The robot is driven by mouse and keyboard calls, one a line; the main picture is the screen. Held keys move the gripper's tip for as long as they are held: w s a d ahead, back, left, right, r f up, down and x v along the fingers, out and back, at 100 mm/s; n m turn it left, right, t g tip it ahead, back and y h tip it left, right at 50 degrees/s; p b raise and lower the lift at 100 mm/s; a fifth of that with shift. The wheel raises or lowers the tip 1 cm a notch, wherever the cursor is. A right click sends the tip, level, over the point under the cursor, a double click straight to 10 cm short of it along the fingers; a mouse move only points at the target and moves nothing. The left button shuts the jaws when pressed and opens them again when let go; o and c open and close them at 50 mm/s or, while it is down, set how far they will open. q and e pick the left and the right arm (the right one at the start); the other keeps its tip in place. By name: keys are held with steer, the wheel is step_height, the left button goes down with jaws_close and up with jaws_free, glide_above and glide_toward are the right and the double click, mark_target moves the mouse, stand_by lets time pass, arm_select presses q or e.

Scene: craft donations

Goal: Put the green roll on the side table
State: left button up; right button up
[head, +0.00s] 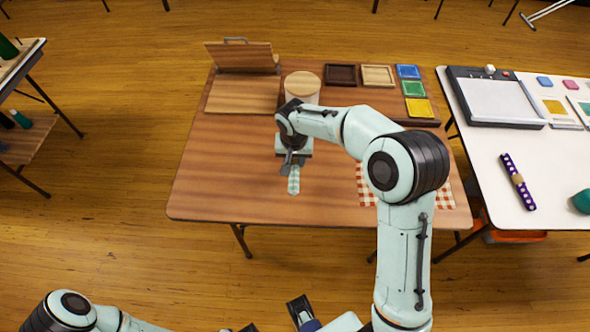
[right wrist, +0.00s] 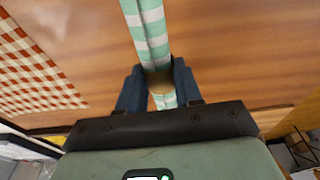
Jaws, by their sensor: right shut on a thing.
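The green roll (head: 293,182), green-and-white checked, is in my right gripper (head: 294,166) over the front middle of the brown table (head: 225,193). In the right wrist view the roll (right wrist: 150,32) runs between the two dark fingers (right wrist: 159,88), which are shut on it. I cannot tell whether it touches the tabletop. Only parts of my left arm show along the bottom edge of the head view; its fingers cannot be made out clearly. A wooden table (head: 26,52) with a lower shelf stands at the left, partly out of view.
The brown table holds a wooden box with raised lid (head: 242,57), a round-topped container (head: 302,86), small trays (head: 340,75), coloured squares (head: 414,89) and a red checked cloth (head: 367,188). A white table (head: 488,155) at the right bears a purple dotted roll (head: 518,182). Open floor lies left.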

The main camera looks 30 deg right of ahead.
steer(key=shift+f, duration=3.15)
steer(key=shift+f+b, duration=0.2)
steer(key=shift+b, duration=0.2)
steer(key=o, duration=1)
steer(key=shift+o, duration=0.2)
steer(key=shift+r, duration=0.1)
